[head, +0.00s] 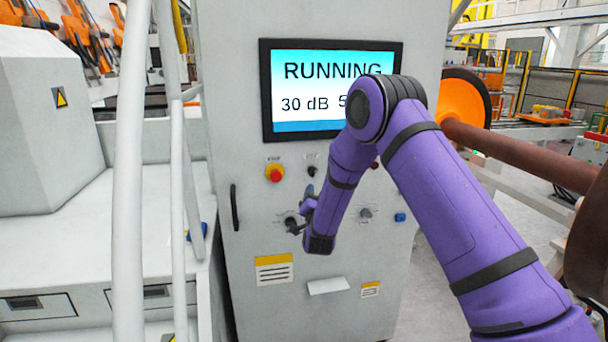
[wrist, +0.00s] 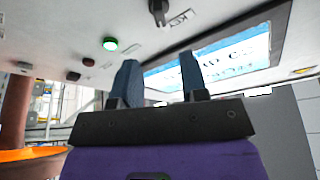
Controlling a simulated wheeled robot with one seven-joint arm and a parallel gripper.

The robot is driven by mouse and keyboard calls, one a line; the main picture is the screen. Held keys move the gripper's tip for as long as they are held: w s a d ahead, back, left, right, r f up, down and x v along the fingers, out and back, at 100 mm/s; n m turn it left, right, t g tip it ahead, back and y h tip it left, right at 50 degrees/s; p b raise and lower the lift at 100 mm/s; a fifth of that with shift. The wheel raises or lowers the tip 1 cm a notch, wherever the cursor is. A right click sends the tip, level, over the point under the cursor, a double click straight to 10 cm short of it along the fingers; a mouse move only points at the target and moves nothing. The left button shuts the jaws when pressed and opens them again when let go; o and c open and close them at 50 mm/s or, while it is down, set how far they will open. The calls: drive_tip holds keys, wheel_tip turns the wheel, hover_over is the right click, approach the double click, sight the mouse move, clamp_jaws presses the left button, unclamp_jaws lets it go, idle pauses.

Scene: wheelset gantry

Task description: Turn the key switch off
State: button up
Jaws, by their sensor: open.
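The key switch (head: 311,171) is a small black knob on the grey cabinet front, just right of the red emergency stop. In the wrist view it shows at the top edge (wrist: 158,10), beside a small label. How it is turned is too small to tell. My gripper (head: 302,209) is in front of the panel, below the key switch in the head view. In the wrist view my gripper (wrist: 159,62) has two blue-grey fingers apart with nothing between them. The key switch lies beyond the fingertips, apart from them.
The screen (head: 320,70) above reads RUNNING. The emergency stop (head: 275,173), a grey knob (head: 365,213) and a blue button (head: 400,217) are close by. A green light (wrist: 110,44) is lit. White rails (head: 130,170) stand at left; an orange wheel (head: 460,98) stands at right.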

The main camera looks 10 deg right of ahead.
sight(313, 174)
drive_tip(key=x, duration=0.7)
drive_tip(key=f+x, duration=0.1)
drive_tip(key=x, duration=0.2)
drive_tip(key=shift+w+a+r, duration=0.15)
drive_tip(key=shift+w, duration=0.3)
drive_tip(key=shift+c, duration=0.4)
drive_tip(key=c, duration=0.5)
